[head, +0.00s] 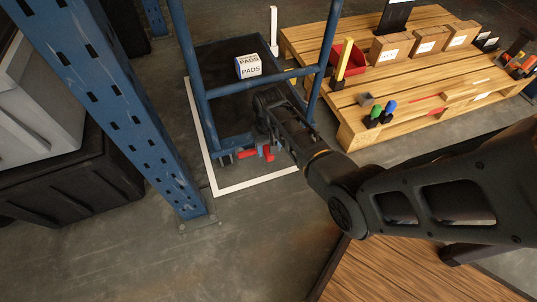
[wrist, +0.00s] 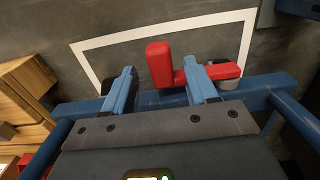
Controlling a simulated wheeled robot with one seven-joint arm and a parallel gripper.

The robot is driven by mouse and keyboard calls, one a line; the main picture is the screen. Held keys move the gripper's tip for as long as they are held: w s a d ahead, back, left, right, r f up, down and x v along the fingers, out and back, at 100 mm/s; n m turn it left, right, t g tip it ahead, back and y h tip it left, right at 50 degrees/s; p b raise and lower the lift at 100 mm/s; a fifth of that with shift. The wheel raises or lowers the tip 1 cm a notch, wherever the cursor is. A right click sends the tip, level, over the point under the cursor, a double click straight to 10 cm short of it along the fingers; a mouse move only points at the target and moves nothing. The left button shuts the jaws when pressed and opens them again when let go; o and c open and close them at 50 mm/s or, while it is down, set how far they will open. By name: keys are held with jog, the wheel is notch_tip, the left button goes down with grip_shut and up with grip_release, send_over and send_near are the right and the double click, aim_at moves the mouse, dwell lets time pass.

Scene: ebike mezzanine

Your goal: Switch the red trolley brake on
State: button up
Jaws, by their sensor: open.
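The blue-framed trolley (head: 232,87) stands on the floor inside a white outline. Its red brake (head: 246,154) shows low on the near side, partly hidden by my arm. In the wrist view the red brake (wrist: 159,64) has an upright red block and a flat red arm (wrist: 213,73) to its right, by a dark wheel. My gripper (wrist: 160,70) is open, with one blue finger on each side of the upright block in the picture. The block appears between or just beyond the fingertips; I cannot tell whether anything touches. Nothing is held.
A box marked PADS (head: 248,67) sits on the trolley. A wooden pallet (head: 360,125) with cartons and tools stands to the right. A blue rack post (head: 135,110) and black bin (head: 60,170) stand to the left. Floor in front of the trolley is clear.

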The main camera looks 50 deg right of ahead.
jog(key=shift+f+b, duration=0.5)
jog(key=shift+f, duration=0.95)
jog(key=shift+c, duration=0.2)
grip_shut()
